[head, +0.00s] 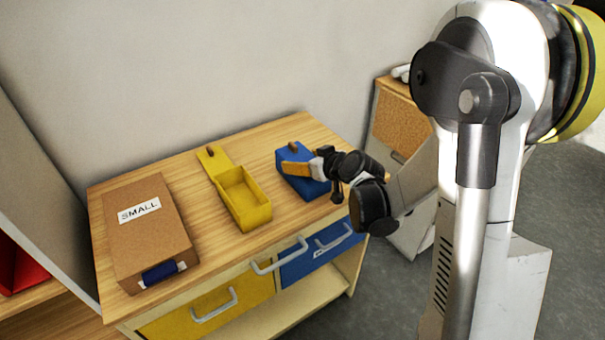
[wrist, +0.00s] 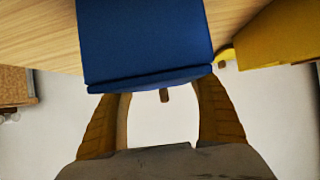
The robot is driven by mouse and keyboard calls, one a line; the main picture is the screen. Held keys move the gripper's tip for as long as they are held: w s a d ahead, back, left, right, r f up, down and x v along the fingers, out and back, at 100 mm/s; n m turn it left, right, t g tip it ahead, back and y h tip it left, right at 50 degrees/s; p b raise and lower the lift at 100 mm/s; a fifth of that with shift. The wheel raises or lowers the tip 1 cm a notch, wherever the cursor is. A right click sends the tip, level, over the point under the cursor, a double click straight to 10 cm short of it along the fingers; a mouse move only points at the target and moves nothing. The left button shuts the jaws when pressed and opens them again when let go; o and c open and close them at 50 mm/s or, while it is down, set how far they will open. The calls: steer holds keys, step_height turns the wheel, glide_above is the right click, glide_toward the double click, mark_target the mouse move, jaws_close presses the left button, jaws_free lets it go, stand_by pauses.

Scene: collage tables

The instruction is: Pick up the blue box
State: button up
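The blue box (head: 308,187) sits on the wooden table's right part, with a small brown tab at its back edge. It fills the top middle of the wrist view (wrist: 145,40). My gripper (head: 297,169) is at the box, with one orange finger across its upper side in the head view. In the wrist view my gripper (wrist: 163,98) has its two fingers spread apart, with a gap between them. The fingertips pass behind the box's edge and are hidden, so contact is unclear.
An open yellow box (head: 246,211) stands left of the blue box. A brown carton labelled SMALL (head: 155,235) lies farther left. The wooden table (head: 283,128) has yellow and blue drawers below, with handles. A wall is behind; a cork-topped cabinet (head: 400,122) stands to the right.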

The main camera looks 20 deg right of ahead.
steer(key=shift+r, duration=0.1)
steer(key=shift+r+p, duration=0.9)
steer(key=shift+r, duration=0.55)
steer(key=s+d+r+p, duration=0.3)
steer(key=d+r+p, duration=0.2)
steer(key=d+r, duration=0.45)
steer(key=s+a+r, duration=0.2)
steer(key=s+a, duration=0.4)
steer(key=a, duration=0.3)
steer(key=s+f+m+h, duration=0.3)
steer(key=s+f, duration=0.1)
steer(key=s, duration=0.1)
steer(key=shift+a+f+m+t+h, duration=0.3)
steer(key=shift+f+t+h, duration=0.1)
